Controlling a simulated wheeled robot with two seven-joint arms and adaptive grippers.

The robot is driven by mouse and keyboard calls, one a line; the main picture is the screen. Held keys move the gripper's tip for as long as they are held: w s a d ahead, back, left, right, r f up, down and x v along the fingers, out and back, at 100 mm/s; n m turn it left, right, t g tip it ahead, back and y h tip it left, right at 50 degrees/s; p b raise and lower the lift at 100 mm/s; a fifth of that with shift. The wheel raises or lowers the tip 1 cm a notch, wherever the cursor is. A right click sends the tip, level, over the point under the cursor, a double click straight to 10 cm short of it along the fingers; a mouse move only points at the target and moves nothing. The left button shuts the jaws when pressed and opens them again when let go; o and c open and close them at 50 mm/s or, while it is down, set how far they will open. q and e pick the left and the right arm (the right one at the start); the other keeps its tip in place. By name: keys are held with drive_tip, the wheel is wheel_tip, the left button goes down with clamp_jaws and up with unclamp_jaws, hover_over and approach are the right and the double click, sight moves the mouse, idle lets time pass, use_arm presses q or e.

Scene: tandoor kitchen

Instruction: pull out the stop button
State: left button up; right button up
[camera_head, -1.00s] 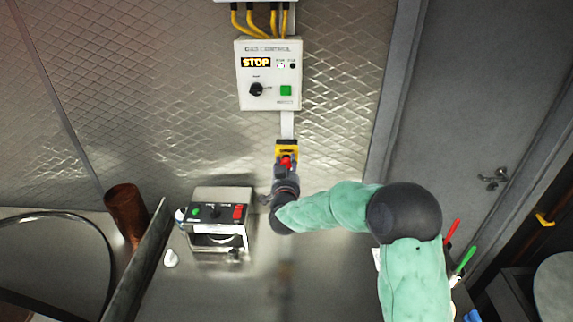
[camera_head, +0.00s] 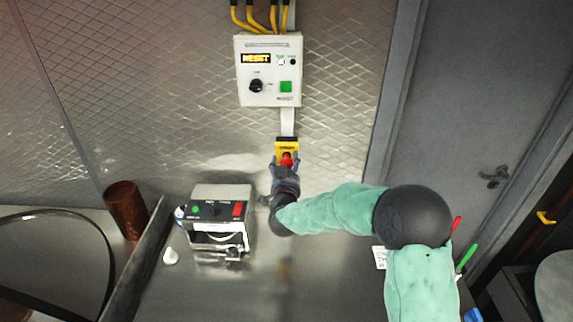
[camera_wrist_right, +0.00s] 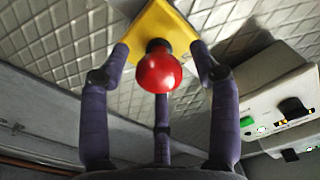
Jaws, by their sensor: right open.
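The stop button (camera_head: 287,160) is a red mushroom head on a yellow housing (camera_head: 287,144) fixed to the wall below the gas control panel. In the right wrist view the red button (camera_wrist_right: 159,72) stands out on a short dark stem from the yellow housing (camera_wrist_right: 150,28). My right gripper (camera_head: 285,166) is at the button, its dark fingers spread around the red head. In the right wrist view there are gaps between the fingers and the head. The gripper is open and holds nothing. My left gripper is out of view.
The white gas control panel (camera_head: 268,72) has a lit display reading RESET, a black knob and a green button. A steel device (camera_head: 220,222) stands on the counter left of my right arm. A brown cylinder (camera_head: 126,210) is further left. A grey door (camera_head: 480,100) is at right.

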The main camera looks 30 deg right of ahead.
drive_tip(key=v, duration=1.2)
